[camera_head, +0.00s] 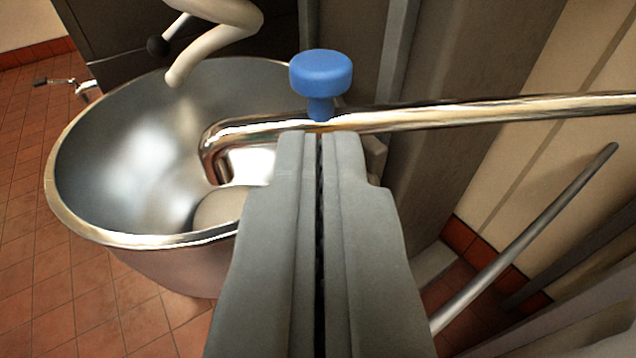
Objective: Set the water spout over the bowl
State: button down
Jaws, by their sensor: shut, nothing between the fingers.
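The water spout (440,116) is a long shiny metal pipe coming in from the right. Its left end bends down over the inside of the bowl. A blue knob (321,74) stands up from the pipe, just beyond my fingertips. The bowl (130,165) is a large round steel vessel at the left with a pale piece at its bottom, partly hidden by my gripper. My gripper (319,140) is shut and empty, with its tips at the pipe just below the knob. I cannot tell whether they touch the pipe.
A cream curved arm (215,15) reaches into the bowl from the top. A grey slanted rod (530,235) stands at the lower right. Grey upright panels (450,60) are behind the pipe. Red floor tiles (35,280) are clear at the left.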

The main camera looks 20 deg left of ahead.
aim_at(311, 76)
jog(key=shift+x, duration=3.1)
jog(key=shift+w+a, duration=0.4)
jog(key=shift+w, duration=0.15)
jog(key=r+x, duration=0.2)
jog(key=x, duration=1.1)
jog(key=shift+w+a+r, duration=0.2)
jog(key=shift+a, duration=0.15)
jog(key=shift+w+r, duration=0.1)
jog(key=shift+r, duration=0.05)
